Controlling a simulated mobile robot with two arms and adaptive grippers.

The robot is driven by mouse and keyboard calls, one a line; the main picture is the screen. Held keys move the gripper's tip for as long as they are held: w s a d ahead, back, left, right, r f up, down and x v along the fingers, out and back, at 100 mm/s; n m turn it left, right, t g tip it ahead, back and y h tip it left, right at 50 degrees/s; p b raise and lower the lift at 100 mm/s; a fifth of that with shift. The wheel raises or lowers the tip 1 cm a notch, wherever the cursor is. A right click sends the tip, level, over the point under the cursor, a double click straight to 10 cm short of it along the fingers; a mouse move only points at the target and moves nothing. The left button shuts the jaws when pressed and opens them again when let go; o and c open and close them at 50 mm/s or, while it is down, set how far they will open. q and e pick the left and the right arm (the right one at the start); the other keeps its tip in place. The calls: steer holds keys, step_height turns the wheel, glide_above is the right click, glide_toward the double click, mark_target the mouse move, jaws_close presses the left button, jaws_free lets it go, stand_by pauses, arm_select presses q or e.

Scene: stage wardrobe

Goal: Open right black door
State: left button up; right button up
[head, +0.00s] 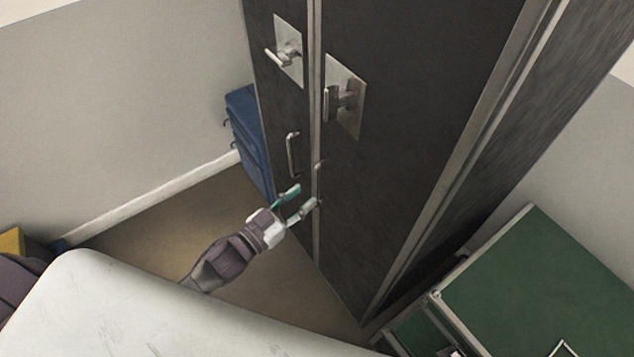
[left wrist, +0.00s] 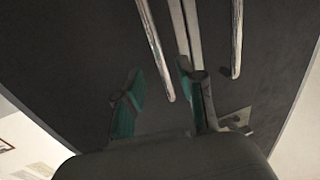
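The black wardrobe has two tall doors, both looking closed. The right black door (head: 410,110) has a metal lever on a plate (head: 345,97) and a slim bar handle (head: 318,178) near the seam. The left black door (head: 266,95) has a similar lever plate (head: 290,48) and a bar handle (head: 292,153). My left gripper (head: 302,196) is open at the lower end of the right door's bar handle; contact cannot be told. In the left wrist view its fingers (left wrist: 162,100) are spread, with the end of one bar handle (left wrist: 157,50) appearing between them. My right gripper is not in view.
A blue case (head: 248,135) stands behind the wardrobe's left side. A green-topped unit (head: 550,275) stands close at the lower right. Brown floor (head: 150,245) is clear left of the wardrobe, up to a grey wall (head: 110,110).

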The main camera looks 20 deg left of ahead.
mark_target(316, 186)
arm_select(q)
steer(key=x, duration=0.5)
steer(key=shift+w+d, duration=0.1)
steer(key=shift+w, duration=0.2)
jaws_close()
